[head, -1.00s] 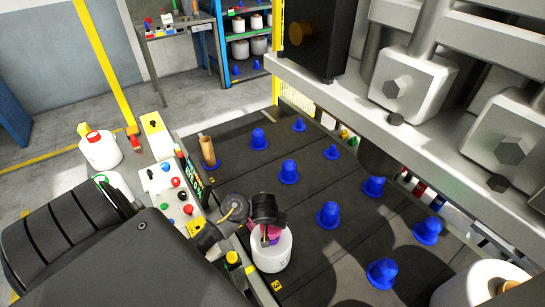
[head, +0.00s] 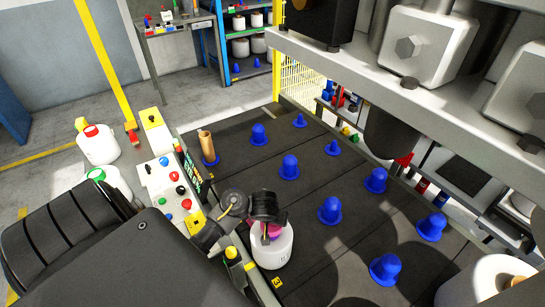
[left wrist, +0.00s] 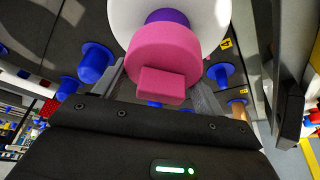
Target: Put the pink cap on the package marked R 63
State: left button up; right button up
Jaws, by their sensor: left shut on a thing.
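My left gripper (head: 267,224) is shut on the pink cap (head: 272,231) at the top of a white package (head: 272,250) at the table's near left edge. In the left wrist view the pink cap (left wrist: 165,55) lies between the two fingers, in front of the package's purple tube (left wrist: 168,16) and white body (left wrist: 215,22). I cannot tell whether the cap touches the tube or is slightly apart. No R 63 marking is readable. My right gripper is not in view.
Several blue pegs (head: 290,167) stand on the dark table (head: 235,155). A brown tube (head: 206,145) is on a peg at the far left. A control panel (head: 170,178) borders the left edge. A large grey machine (head: 400,65) overhangs the right. Another white package (head: 460,285) is bottom right.

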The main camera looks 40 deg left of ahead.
pick_arm(q)
jog(key=shift+r, duration=0.1)
jog(key=shift+f+b, duration=1)
jog(key=shift+f, duration=0.55)
jog(key=shift+f, duration=0.25)
jog(key=o, duration=1.1)
